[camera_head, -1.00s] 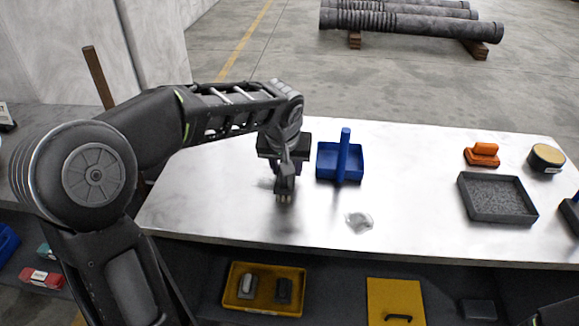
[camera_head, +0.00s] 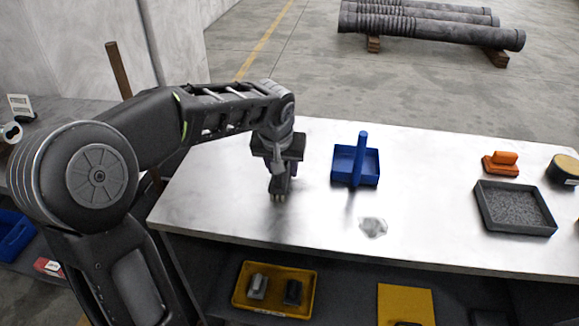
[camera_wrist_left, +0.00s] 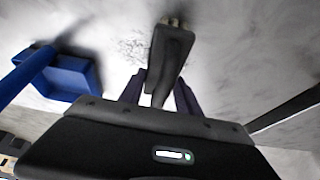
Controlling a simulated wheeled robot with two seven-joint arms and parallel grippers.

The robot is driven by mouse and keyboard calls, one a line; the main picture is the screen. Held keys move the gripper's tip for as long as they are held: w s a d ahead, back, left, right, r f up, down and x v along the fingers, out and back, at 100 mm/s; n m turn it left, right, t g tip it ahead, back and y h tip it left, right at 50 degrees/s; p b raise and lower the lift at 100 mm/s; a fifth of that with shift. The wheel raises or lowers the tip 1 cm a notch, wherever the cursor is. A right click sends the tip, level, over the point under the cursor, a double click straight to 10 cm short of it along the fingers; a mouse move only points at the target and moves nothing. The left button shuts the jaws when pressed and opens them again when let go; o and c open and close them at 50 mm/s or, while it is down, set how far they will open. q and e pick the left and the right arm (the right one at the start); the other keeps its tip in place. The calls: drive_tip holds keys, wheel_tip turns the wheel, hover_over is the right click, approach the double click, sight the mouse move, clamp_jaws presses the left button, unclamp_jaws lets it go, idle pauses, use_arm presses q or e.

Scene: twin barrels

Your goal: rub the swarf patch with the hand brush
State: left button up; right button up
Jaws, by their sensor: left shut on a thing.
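My left gripper (camera_head: 281,166) points down over the left part of the steel table. It is shut on the dark grey hand brush (camera_head: 280,186), which hangs below the fingers with its short bristles lowest. The left wrist view also shows the gripper (camera_wrist_left: 158,92) around the brush (camera_wrist_left: 172,48). A patch of dark specks (camera_wrist_left: 133,45) lies beside the brush there. In the head view a grey blotchy patch (camera_head: 373,227) lies right of the brush, towards the front edge. I cannot tell whether these are the same patch, or whether the bristles touch the table. My right gripper is not in view.
A blue caddy (camera_head: 372,176) with an upright handle stands right of the brush. An orange block (camera_head: 500,163), a grey granule tray (camera_head: 482,212) and a round tin (camera_head: 563,170) stand at the right. Yellow bin (camera_head: 242,301) below. The table's middle is mostly clear.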

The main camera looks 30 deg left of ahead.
use_arm(q)
drive_tip(key=shift+s+a, duration=0.3)
drive_tip(key=shift+a, duration=0.5)
drive_tip(key=shift+s+a, duration=0.25)
drive_tip(key=shift+a, duration=0.55)
drive_tip(key=shift+s+a, duration=0.25)
drive_tip(key=shift+a, duration=0.55)
drive_tip(key=shift+w+a+f, duration=0.1)
drive_tip(key=shift+w+a, duration=0.1)
drive_tip(key=shift+w, duration=0.4)
drive_tip(key=shift+d, duration=0.1)
drive_tip(key=shift+w+d, duration=0.2)
drive_tip(key=shift+d, duration=0.4)
drive_tip(key=shift+w+d, duration=0.2)
drive_tip(key=shift+d, duration=0.4)
drive_tip(key=shift+w+d, duration=0.15)
drive_tip(key=shift+d, duration=0.25)
